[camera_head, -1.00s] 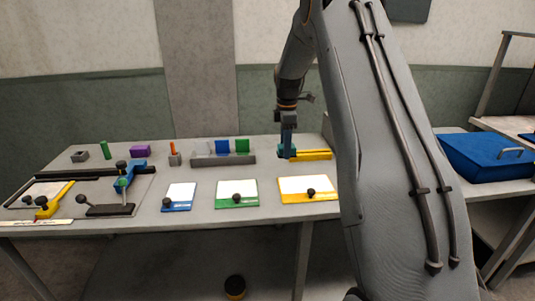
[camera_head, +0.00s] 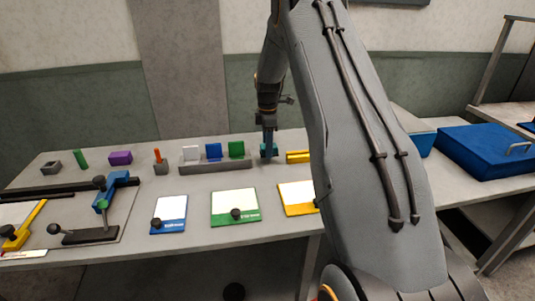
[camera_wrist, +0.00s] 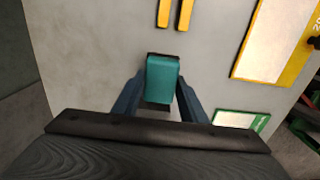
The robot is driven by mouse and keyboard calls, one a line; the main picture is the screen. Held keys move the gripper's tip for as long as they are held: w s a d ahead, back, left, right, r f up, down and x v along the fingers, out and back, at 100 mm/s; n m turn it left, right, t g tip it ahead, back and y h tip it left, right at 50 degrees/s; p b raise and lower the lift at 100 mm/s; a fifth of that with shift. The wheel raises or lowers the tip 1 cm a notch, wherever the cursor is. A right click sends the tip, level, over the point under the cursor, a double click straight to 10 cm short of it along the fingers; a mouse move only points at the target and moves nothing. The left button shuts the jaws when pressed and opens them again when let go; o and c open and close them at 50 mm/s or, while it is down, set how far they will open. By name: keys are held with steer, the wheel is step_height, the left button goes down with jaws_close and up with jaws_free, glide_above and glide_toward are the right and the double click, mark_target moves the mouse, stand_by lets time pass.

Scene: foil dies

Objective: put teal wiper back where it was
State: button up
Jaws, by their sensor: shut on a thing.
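My gripper (camera_head: 268,153) points down at the back of the table and is shut on the teal wiper (camera_head: 264,151). In the wrist view the teal wiper (camera_wrist: 162,78) sits between the two blue fingers of my gripper (camera_wrist: 161,98), with dark edges at its top and bottom. In the head view it is just right of the grey holder (camera_head: 215,168) and left of the yellow bars (camera_head: 297,156), apart from the bars. I cannot tell whether it touches the table.
White (camera_head: 191,153), blue (camera_head: 214,152) and green (camera_head: 236,149) blocks stand at the grey holder. Blue-edged (camera_head: 170,210), green-edged (camera_head: 233,202) and yellow-edged (camera_head: 296,195) boards lie in front. A blue clamp (camera_head: 115,188) stands left. A blue case (camera_head: 487,150) is right.

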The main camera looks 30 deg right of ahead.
steer(key=shift+f+p, duration=0.6)
steer(key=shift+f, duration=1.3)
steer(key=shift+f, duration=0.15)
steer(key=o, duration=1.4)
